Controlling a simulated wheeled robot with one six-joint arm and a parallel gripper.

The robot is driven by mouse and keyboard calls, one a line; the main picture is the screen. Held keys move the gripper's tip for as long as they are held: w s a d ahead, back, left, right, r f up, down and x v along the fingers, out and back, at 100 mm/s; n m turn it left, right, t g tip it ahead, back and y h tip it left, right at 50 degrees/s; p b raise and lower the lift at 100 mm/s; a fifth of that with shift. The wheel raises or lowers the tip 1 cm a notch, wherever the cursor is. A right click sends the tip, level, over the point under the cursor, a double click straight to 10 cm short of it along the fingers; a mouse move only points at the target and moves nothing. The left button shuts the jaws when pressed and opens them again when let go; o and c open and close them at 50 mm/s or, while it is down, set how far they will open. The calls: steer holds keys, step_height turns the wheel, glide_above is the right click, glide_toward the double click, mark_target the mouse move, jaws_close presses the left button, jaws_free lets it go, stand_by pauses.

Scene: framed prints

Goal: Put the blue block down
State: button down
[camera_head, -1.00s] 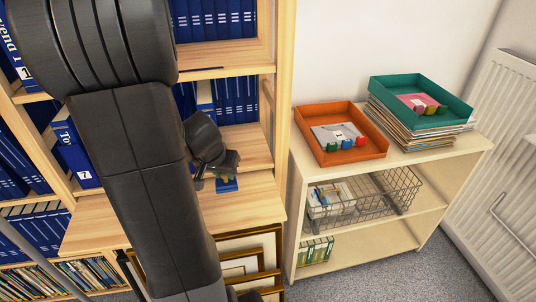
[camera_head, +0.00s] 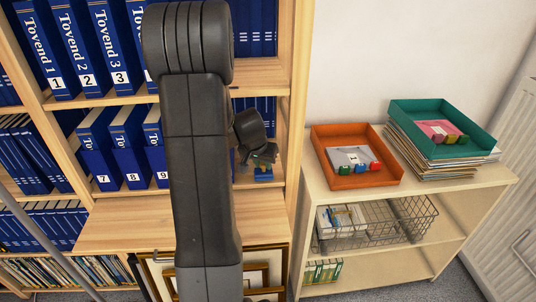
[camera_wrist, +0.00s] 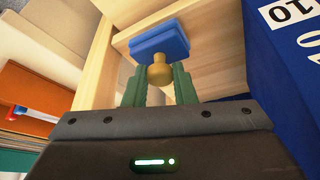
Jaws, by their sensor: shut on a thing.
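The blue block (camera_wrist: 158,40) has a yellow-brown knob (camera_wrist: 158,73). My gripper (camera_wrist: 160,78) is shut on that knob with its green fingers, one on each side, and the block sits beyond the fingertips. In the head view, my gripper (camera_head: 263,160) holds the blue block (camera_head: 263,174) at the right side of the bookcase, by the shelf with binders 7, 8 and 9. In the wrist view, a pale wooden shelf board lies behind the block. I cannot tell whether the block touches the board.
A blue binder numbered 10 (camera_wrist: 290,40) stands close on the right in the wrist view. The bookcase's upright (camera_head: 297,130) is right of my gripper. An orange tray (camera_head: 388,178) with small coloured blocks and a green tray (camera_head: 460,146) stand on a low cabinet. Framed prints lean below.

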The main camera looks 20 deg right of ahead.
steer(key=shift+w+d, duration=0.45)
steer(key=shift+w, duration=0.05)
steer(key=shift+w+d+r+p, duration=0.15)
steer(key=shift+w+d+p, duration=0.45)
steer(key=shift+w+d, duration=0.3)
steer(key=shift+x, duration=0.9)
steer(key=shift+a, duration=0.1)
steer(key=shift+f, duration=0.3)
steer(key=c, duration=1.2)
jaws_free()
steer(key=shift+r, duration=0.1)
steer(key=shift+r, duration=0.1)
